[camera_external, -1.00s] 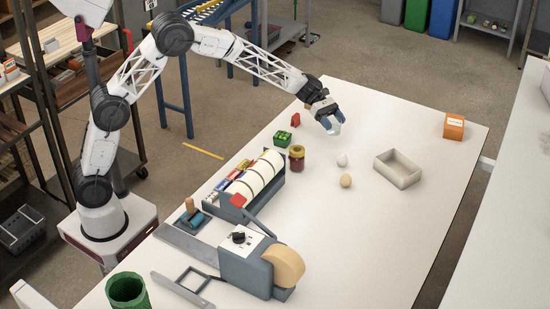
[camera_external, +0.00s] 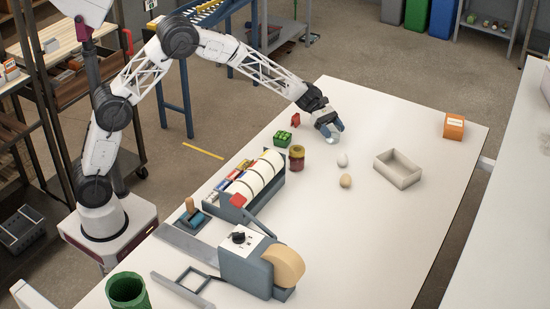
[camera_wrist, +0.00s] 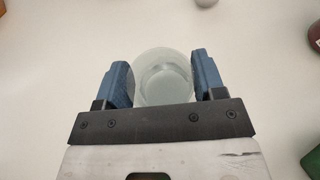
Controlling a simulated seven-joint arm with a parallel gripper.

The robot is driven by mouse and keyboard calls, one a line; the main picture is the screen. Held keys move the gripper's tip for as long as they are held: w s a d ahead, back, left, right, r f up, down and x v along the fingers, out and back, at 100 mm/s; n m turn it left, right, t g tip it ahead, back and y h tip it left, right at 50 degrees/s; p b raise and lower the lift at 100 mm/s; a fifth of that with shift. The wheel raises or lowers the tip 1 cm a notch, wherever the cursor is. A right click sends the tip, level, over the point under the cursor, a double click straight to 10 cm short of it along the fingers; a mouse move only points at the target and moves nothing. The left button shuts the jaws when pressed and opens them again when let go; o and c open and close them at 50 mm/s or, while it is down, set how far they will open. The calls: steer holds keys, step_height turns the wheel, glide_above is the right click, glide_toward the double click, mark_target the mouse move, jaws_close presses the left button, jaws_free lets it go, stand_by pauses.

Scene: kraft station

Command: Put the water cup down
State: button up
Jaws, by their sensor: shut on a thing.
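The water cup (camera_wrist: 163,76) is a clear, round glass between the two blue fingers of my gripper (camera_wrist: 163,82) in the wrist view. My gripper is shut on it, with a finger on each side. In the external view my gripper (camera_external: 331,132) is low over the far part of the white table, and the cup (camera_external: 333,140) shows as a small pale shape under the fingers. I cannot tell whether the cup's base touches the table (camera_external: 370,240).
A dark red jar (camera_external: 297,158) and a green block (camera_external: 283,138) stand to the left of the cup. A beige tray (camera_external: 398,168) and an orange box (camera_external: 454,126) are to the right.

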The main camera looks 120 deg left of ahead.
steer(key=o, duration=1)
steer(key=shift+c, duration=0.2)
steer(key=shift+s+r, duration=0.1)
steer(key=shift+r, duration=0.05)
steer(key=shift+s+a+r, duration=0.25)
steer(key=shift+s+a, duration=0.05)
steer(key=shift+s, duration=0.3)
steer(key=v, duration=1)
steer(key=shift+s+a+r, duration=0.1)
steer(key=shift+s, duration=0.05)
